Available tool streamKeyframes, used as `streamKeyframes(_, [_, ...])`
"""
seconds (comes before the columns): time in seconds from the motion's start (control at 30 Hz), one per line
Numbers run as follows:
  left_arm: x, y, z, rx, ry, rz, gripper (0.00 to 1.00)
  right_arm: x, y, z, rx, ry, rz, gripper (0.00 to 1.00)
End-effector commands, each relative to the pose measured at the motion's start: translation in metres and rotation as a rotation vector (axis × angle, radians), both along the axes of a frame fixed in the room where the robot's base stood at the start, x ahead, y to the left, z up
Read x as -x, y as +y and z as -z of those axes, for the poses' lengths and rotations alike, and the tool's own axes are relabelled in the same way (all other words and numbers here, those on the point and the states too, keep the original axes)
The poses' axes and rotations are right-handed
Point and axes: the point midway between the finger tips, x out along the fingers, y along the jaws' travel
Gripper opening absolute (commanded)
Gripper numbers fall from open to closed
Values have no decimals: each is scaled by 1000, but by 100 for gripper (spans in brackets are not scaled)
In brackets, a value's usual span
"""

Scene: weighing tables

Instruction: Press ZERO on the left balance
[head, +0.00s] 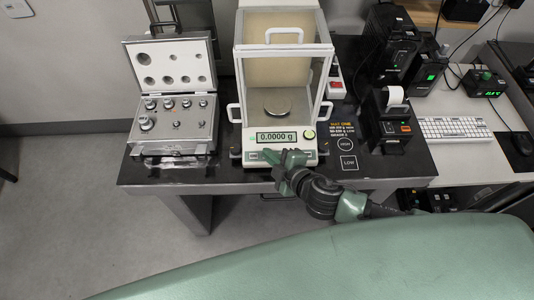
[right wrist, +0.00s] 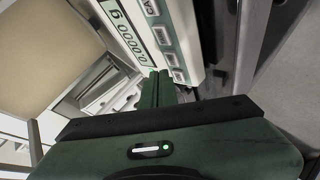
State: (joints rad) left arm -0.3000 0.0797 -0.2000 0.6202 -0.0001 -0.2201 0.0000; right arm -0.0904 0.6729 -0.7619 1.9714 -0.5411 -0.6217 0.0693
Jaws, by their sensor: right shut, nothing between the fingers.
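The balance (head: 301,159) stands on the black table, with a glass draft shield and a round pan (head: 277,103) inside. Its display (head: 276,136) reads 0.0000 g. In the right wrist view the display (right wrist: 128,38) shows sideways, with a row of small buttons (right wrist: 170,58) beside it. My right gripper (head: 270,156) is shut and empty, its green fingertips at the balance's front panel, just below the display. They also show in the right wrist view (right wrist: 159,76), close to the panel; I cannot tell whether they touch a button. The gripper hides part of the button row. My left gripper is out of view.
An open case of weights (head: 172,146) stands left of the balance. A small black printer (head: 390,123) stands to the right, beside printed HIGH and LOW squares (head: 347,154). A keyboard (head: 455,129) lies on the white desk farther right.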

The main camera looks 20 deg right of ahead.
Motion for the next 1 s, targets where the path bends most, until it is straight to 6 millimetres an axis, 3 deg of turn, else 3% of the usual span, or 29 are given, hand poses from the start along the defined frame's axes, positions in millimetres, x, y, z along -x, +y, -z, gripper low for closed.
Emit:
streamKeyframes(0.47, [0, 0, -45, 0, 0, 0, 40, 15, 4, -45, 0, 0, 0, 0])
streamKeyframes(1.0, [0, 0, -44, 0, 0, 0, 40, 16, 5, -45, 0, 0, 0, 0])
